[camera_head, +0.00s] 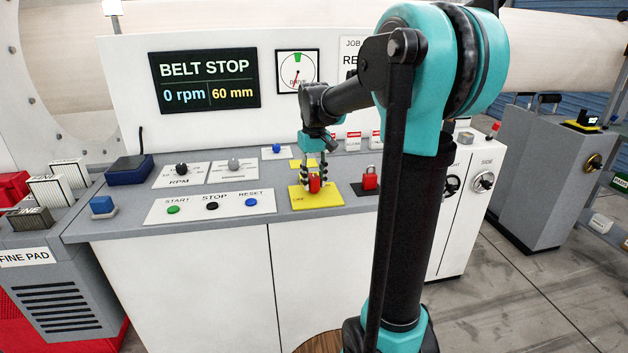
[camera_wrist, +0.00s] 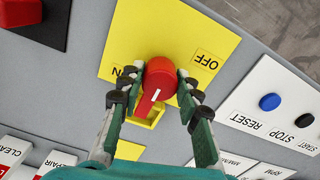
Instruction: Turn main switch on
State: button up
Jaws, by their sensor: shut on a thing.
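The main switch is a red knob (camera_head: 315,184) on a yellow plate (camera_head: 328,203) on the sloping console top. It also shows in the wrist view (camera_wrist: 160,76), where a white line on its handle slants to the lower left. The plate there (camera_wrist: 150,35) has an OFF label (camera_wrist: 207,62) right of the knob and an ON label (camera_wrist: 124,71), partly covered by a finger, left of it. My gripper (camera_head: 314,176) reaches down from above, one finger on each side of the knob, shut on it. The display (camera_head: 205,81) reads BELT STOP, 0 rpm, 60 mm.
START, STOP and RESET buttons (camera_head: 212,206) lie to the left. RPM and other knobs (camera_head: 181,169) sit behind them. A second cabinet (camera_head: 540,170) stands at the right, with open floor between.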

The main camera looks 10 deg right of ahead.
aim_at(314, 178)
dwell(0.4)
jog(key=o, duration=1.2)
jog(key=shift+c, duration=0.2)
jog(key=shift+r, duration=0.15)
notch_tip(314, 178, up, 12)
jog(key=shift+s, duration=0.1)
